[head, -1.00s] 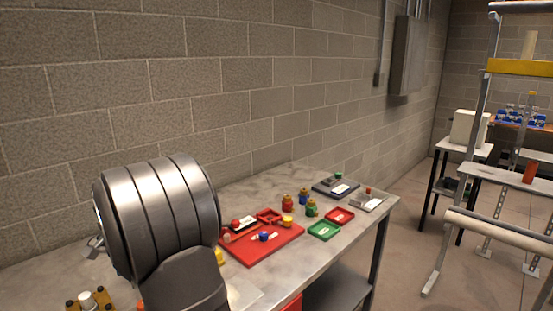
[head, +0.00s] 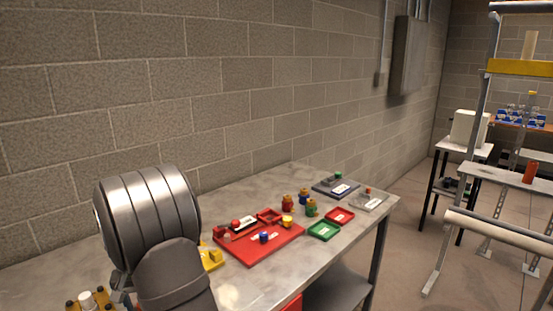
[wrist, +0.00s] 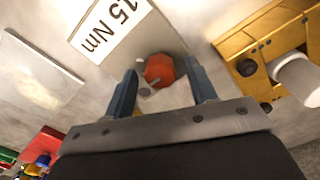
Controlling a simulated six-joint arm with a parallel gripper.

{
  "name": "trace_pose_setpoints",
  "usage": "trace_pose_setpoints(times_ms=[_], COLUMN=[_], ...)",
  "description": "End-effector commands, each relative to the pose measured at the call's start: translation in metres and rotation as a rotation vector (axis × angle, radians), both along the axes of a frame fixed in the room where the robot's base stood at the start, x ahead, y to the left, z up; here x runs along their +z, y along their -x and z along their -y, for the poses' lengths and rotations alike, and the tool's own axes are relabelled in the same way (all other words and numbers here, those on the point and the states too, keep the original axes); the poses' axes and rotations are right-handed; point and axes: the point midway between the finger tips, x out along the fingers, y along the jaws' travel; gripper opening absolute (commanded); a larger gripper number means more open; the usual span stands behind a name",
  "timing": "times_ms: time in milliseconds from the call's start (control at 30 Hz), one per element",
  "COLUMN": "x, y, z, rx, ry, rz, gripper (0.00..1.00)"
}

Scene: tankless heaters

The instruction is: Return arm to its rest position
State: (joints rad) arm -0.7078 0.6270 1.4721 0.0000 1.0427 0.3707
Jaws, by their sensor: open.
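My gripper (wrist: 162,95) is open in the wrist view, its two blue-grey fingers apart with nothing held between them. Beyond the fingers, an orange-red knob-like part (wrist: 159,70) shows in the gap, beside a white label reading "15 Nm" (wrist: 108,27). I cannot tell how far it is from the fingertips. In the head view my arm stands at the lower left over the workbench (head: 245,288), and its bulk hides the gripper there.
A red tray (head: 262,249) with small parts lies mid-bench, with green (head: 323,230) and red (head: 340,215) trays to its right. A yellow fixture (wrist: 270,45) with a white cylinder (wrist: 298,78) is right of the fingers. A block wall (head: 240,100) runs behind the bench.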

Motion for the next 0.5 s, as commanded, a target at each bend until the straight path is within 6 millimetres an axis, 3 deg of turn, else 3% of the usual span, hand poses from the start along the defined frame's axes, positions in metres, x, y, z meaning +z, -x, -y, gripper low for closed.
trace_pose_setpoints(times_ms=[500], x=[0.0003], y=[-0.0001], z=[0.0], rx=[0.428], ry=[0.0], rz=[0.0], gripper=[0.52])
